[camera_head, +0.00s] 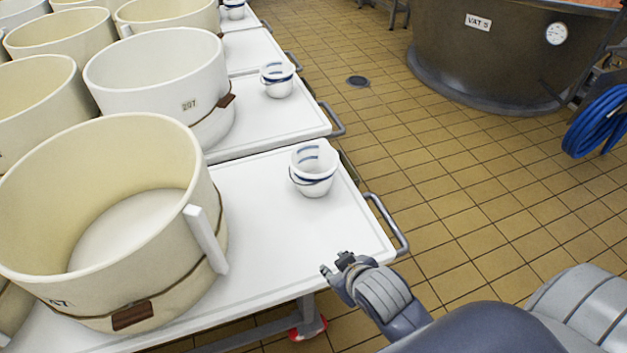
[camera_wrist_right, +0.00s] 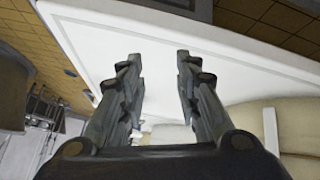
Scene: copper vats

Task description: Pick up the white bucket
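A small white bucket (camera_head: 314,168) with blue stripes stands upright on the nearest white cart top (camera_head: 262,235), near its right edge. My right gripper (camera_head: 337,266) is by the cart's near right corner, in front of the bucket and apart from it. In the right wrist view my right gripper (camera_wrist_right: 158,60) has its two fingers spread with a clear gap between the tips, and nothing is held. I cannot make out the bucket clearly in that view. My left gripper is not in view.
A large cream tub (camera_head: 110,220) fills the cart's left side. A white tub (camera_head: 160,75) and another small striped bucket (camera_head: 278,80) stand on the cart behind. A metal handle (camera_head: 388,225) sticks out at the cart's right edge. Tiled floor (camera_head: 450,200) is open to the right.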

